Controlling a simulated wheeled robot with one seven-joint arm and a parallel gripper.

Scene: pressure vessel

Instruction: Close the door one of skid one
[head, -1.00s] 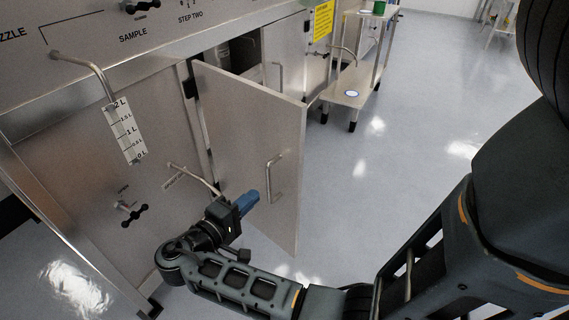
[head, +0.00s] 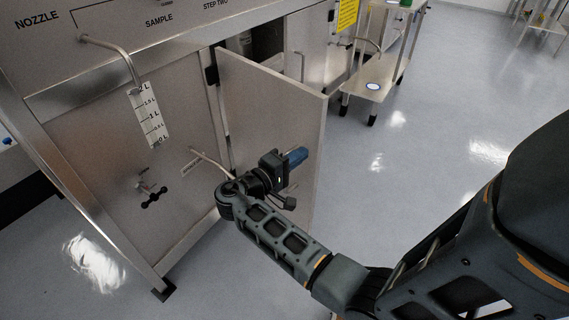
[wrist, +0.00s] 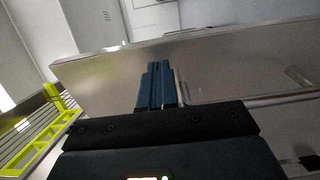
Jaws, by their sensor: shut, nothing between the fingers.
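The open door (head: 262,105) is a flat grey metal panel hinged at its left edge on the skid cabinet (head: 110,120). It stands swung well out from the cabinet front, with a dark gap behind its top. My gripper (head: 297,157) has blue fingers, shut and empty, in front of the door's face. The gripper covers the spot of the door handle in the head view. In the wrist view the door panel (wrist: 235,72) spans the picture beyond my shut fingers (wrist: 157,75). A thin pale bar, possibly the handle, shows just right of the fingers; contact is unclear.
A sampling pipe (head: 110,55) with a scale strip (head: 150,118) and a black valve handle (head: 154,197) are on the cabinet front at left. A small metal cart (head: 365,83) stands behind the door at right. Floor right of the door is clear.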

